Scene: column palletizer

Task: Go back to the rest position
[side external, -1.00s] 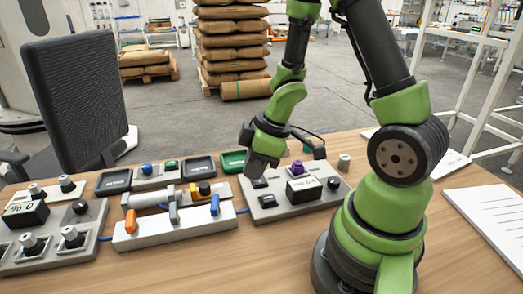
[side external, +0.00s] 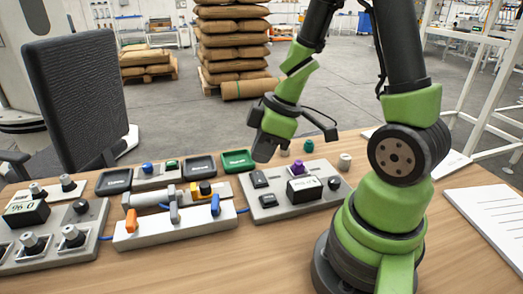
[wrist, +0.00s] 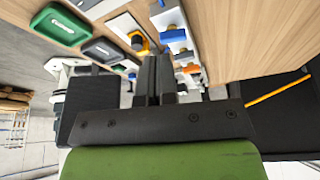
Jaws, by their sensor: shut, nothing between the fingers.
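My gripper (side external: 262,152) is shut and empty. It hangs in the air above the back edge of the grey control box (side external: 298,204) with the small display, apart from it. In the wrist view my gripper's fingers (wrist: 160,72) are together, with nothing between them. They partly hide the panels behind them.
A white panel (side external: 175,234) with orange, grey and blue levers stands left of the control box. A green-framed plate (side external: 237,161) and dark plates lie behind. A larger grey panel (side external: 50,248) is at far left, and a black chair (side external: 80,95) stands beyond the table (side external: 270,265).

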